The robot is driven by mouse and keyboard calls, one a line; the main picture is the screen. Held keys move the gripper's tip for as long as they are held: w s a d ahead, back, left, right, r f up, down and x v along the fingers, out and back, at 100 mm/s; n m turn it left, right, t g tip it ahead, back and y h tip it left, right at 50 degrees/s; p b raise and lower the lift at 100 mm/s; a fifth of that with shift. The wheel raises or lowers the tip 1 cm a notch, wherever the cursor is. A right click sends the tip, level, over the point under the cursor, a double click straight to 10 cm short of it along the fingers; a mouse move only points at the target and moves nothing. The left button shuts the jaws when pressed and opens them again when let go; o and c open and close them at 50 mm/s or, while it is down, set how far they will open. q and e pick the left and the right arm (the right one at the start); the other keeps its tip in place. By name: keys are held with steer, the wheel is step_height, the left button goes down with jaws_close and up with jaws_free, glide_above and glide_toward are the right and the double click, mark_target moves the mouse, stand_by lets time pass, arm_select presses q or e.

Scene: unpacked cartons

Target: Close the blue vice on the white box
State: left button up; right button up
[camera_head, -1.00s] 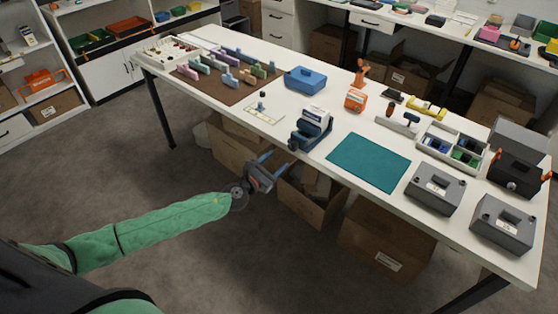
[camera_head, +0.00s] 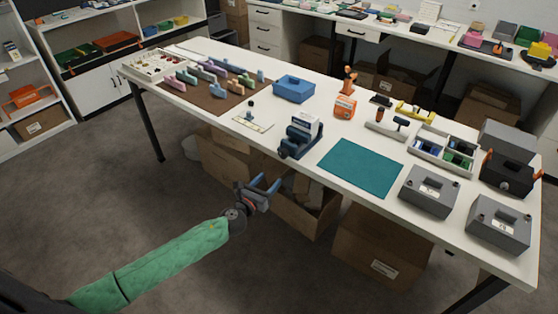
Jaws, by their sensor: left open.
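The dark blue vice (camera_head: 290,152) stands at the table's front edge, left of the teal mat. The white box (camera_head: 306,124) sits upright in it, between its jaws; whether both jaws touch the box is too small to tell. My left gripper (camera_head: 267,181) is open and empty, with its two blue fingers pointing up towards the table. It is in front of the table edge, below and left of the vice, apart from it. My right gripper is not in view.
The white table (camera_head: 230,60) also bears a teal mat (camera_head: 360,167), a blue case (camera_head: 294,88), a brown mat (camera_head: 205,97) with coloured blocks, an orange tool (camera_head: 345,105) and grey boxes (camera_head: 430,190). Open cartons (camera_head: 305,212) stand under the table, near my left gripper.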

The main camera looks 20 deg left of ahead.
mark_target(282, 155)
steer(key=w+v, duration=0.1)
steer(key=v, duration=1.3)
arm_select(q)
steer(key=w+r+n, duration=0.1)
steer(key=w+n, duration=0.1)
steer(key=n, duration=0.8)
steer(key=w+d+r+n+h, duration=0.1)
steer(key=w+r+n, duration=0.1)
steer(key=n, duration=0.8)
steer(key=w+r+n, duration=0.1)
steer(key=w+n, duration=0.2)
steer(key=n, duration=0.8)
steer(key=shift+w+d+r+h+p, duration=0.15)
steer(key=shift+w+r+h+p, duration=0.25)
steer(key=shift+w+d+f, duration=0.1)
steer(key=shift+w+d, duration=0.1)
steer(key=shift+w, duration=0.2)
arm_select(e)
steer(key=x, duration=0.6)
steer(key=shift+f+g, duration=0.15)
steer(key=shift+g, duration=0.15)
arm_select(q)
steer(key=c, duration=1)
